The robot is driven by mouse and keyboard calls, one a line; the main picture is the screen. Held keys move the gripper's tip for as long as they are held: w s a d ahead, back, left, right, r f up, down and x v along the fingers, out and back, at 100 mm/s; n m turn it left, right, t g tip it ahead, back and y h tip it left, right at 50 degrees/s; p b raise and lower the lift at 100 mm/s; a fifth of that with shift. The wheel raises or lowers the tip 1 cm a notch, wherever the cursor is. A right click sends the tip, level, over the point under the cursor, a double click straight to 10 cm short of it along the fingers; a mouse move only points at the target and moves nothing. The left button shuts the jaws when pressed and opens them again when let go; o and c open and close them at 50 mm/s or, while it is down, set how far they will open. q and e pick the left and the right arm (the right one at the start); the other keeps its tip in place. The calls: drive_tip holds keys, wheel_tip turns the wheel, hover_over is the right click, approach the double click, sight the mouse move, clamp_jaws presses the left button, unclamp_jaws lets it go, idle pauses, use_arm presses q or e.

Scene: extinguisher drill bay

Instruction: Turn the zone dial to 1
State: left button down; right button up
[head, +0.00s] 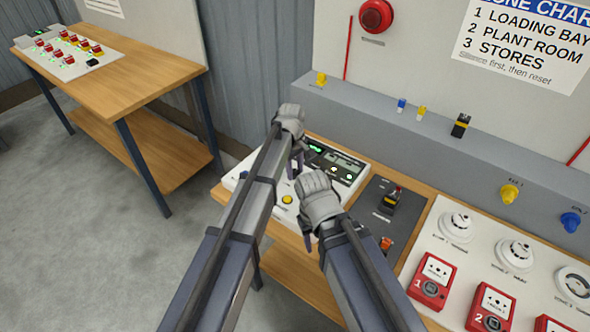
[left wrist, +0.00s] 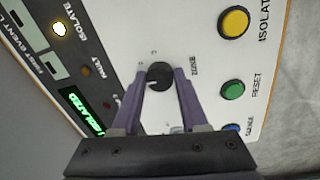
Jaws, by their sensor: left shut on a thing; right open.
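The zone dial (left wrist: 158,76) is a round black knob on a white control panel (head: 233,182), lettered ZONE beside it. In the left wrist view my left gripper (left wrist: 162,74) is shut on the dial, a purple finger on each side. The number the dial points to is too small to read. In the head view my left gripper (head: 296,170) is over the panel, and the arm and hand hide the dial there. My right gripper (head: 307,240) is open and empty, lower in the picture, near the panel's front right corner.
The panel has a lit green display (left wrist: 83,112) reading ISOLATED, a yellow button (left wrist: 233,22), a green RESET button (left wrist: 232,90) and a partly hidden blue button (left wrist: 231,128). Right of it are a dark plate (head: 377,207) and red call points (head: 432,280). A zone chart (head: 527,40) hangs above.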

sight(294, 173)
use_arm(q)
drive_tip(key=shift+c, duration=2.2)
unclamp_jaws()
drive_tip(key=r+p, duration=0.8)
drive_tip(key=shift+s+a, duration=0.2)
drive_tip(key=shift+f, duration=0.1)
use_arm(e)
wheel_tip(294, 173, up, 8)
drive_tip(key=shift+f, duration=0.15)
